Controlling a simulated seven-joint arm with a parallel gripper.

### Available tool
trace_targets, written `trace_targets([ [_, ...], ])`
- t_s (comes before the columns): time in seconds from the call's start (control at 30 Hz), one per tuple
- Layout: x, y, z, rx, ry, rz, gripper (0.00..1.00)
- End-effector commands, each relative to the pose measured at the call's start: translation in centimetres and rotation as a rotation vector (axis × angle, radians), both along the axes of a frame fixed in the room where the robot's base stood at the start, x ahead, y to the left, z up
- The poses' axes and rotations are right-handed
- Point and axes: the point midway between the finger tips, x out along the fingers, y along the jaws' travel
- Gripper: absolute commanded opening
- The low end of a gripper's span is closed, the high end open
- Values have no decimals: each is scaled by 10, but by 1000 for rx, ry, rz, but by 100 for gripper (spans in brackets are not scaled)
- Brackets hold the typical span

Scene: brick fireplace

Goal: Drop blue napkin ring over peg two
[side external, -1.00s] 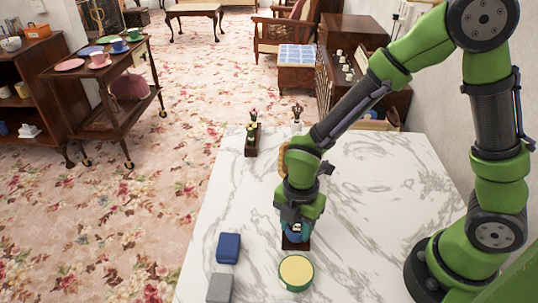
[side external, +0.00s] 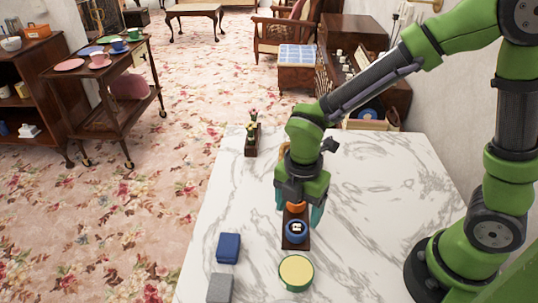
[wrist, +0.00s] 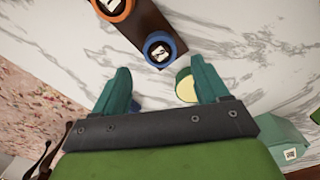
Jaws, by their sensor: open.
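The blue napkin ring (side external: 296,236) sits on the dark peg board (side external: 296,244), around a peg with a white-labelled top; I cannot read the label for certain. It also shows in the wrist view (wrist: 151,40). An orange ring (side external: 296,207) sits farther back on the same board, partly hidden by my gripper in the side view; it also shows in the wrist view (wrist: 124,9). My gripper (side external: 299,212) is open and empty above the board, its teal fingers apart and clear of the blue ring. In the wrist view, the gripper (wrist: 163,72) shows both fingers spread.
A round green tin with a yellow top (side external: 296,271) stands just in front of the board. A blue box (side external: 228,248) and a grey box (side external: 219,288) lie at the left front. A small planter (side external: 251,142) stands at the back left. The marble tabletop (side external: 375,185) is bare at the right.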

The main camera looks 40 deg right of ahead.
Motion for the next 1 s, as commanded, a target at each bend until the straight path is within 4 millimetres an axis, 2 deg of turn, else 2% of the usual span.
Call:
trace_targets([
  [0.03, 2, 0, 14, 2, -9, -2, 74],
  [0.2, 1, 0, 55, 2, -7, -1, 74],
  [0.4, 1, 0, 90, 1, -4, 0, 74],
  [0.6, 0, 0, 105, 0, 0, 1, 74],
  [1.0, 0, 0, 106, 0, 1, -15, 74],
])
